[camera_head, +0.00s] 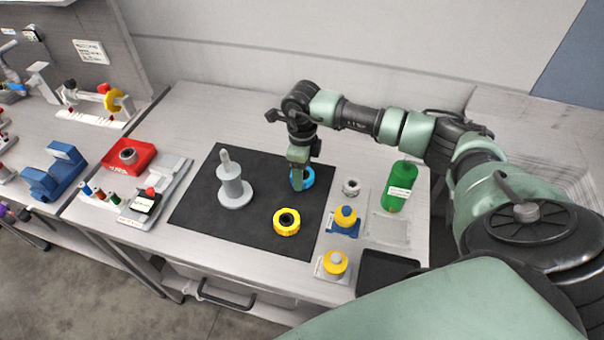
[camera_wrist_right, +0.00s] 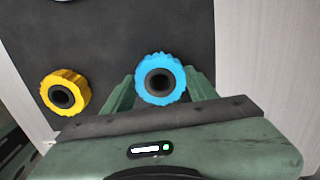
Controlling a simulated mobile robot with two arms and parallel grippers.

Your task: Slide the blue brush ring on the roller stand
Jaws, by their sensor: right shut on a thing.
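The blue brush ring (camera_head: 307,179) is at the right part of the black mat, partly hidden by my right gripper (camera_head: 299,183). In the right wrist view the blue ring (camera_wrist_right: 160,79) sits between the two fingers of the gripper (camera_wrist_right: 158,90), which is shut on it. I cannot tell whether the ring is lifted off the mat. The grey roller stand (camera_head: 233,184), a round base with an upright stepped post, stands on the left part of the mat with no ring on it. My left gripper is not in view.
A yellow ring (camera_head: 286,221) lies on the black mat (camera_head: 200,205), and shows in the wrist view (camera_wrist_right: 65,92). A green bottle (camera_head: 400,186), a small grey ring (camera_head: 351,187) and yellow-topped pieces (camera_head: 345,217) are to the right. A red tray (camera_head: 128,157) is to the left.

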